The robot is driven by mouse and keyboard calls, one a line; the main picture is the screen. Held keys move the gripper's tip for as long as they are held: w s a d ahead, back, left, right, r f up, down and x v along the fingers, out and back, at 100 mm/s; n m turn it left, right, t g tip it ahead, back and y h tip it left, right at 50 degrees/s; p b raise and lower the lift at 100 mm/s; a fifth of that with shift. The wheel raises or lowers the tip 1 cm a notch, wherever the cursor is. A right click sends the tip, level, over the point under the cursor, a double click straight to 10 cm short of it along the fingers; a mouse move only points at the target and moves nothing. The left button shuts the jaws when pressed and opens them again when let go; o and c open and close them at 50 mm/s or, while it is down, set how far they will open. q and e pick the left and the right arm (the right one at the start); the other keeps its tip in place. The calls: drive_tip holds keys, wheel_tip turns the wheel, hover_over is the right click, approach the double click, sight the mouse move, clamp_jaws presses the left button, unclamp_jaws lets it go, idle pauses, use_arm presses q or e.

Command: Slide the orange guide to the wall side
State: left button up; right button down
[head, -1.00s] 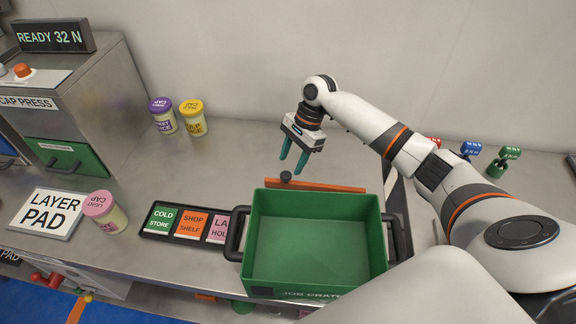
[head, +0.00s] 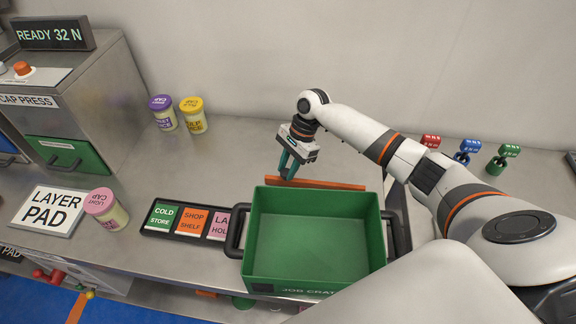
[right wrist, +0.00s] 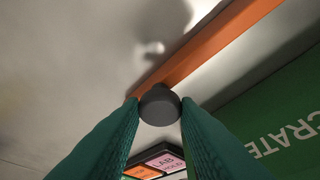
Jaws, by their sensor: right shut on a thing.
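The orange guide (head: 328,185) is a long thin bar lying on the steel bench just behind the green job crate (head: 314,240). It also shows in the right wrist view (right wrist: 218,50), running up to the upper right. A dark round knob (right wrist: 160,104) sits at its left end. My right gripper (head: 289,174) has its green fingers down at that end, and in the right wrist view the fingertips are shut on the knob from both sides. In the head view the fingers hide the knob. My left gripper is not in view.
The crate stands close in front of the guide. Bare bench lies between the guide and the back wall (head: 250,60). Purple-lidded (head: 163,113) and yellow-lidded jars (head: 194,115) stand to the left near the wall. A label tray (head: 187,220) lies left of the crate.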

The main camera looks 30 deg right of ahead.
drive_tip(key=shift+w+d, duration=0.5)
drive_tip(key=shift+w, duration=0.2)
drive_tip(key=shift+w+d, duration=0.5)
drive_tip(key=shift+w, duration=0.15)
drive_tip(key=shift+r, duration=0.15)
drive_tip(key=c, duration=1.2)
unclamp_jaws()
drive_tip(key=shift+d, duration=0.1)
drive_tip(key=shift+o, duration=0.5)
drive_tip(key=b+v, duration=0.2)
drive_tip(key=v, duration=0.9)
drive_tip(key=shift+d+r, duration=0.25)
drive_tip(key=shift+r, duration=0.1)
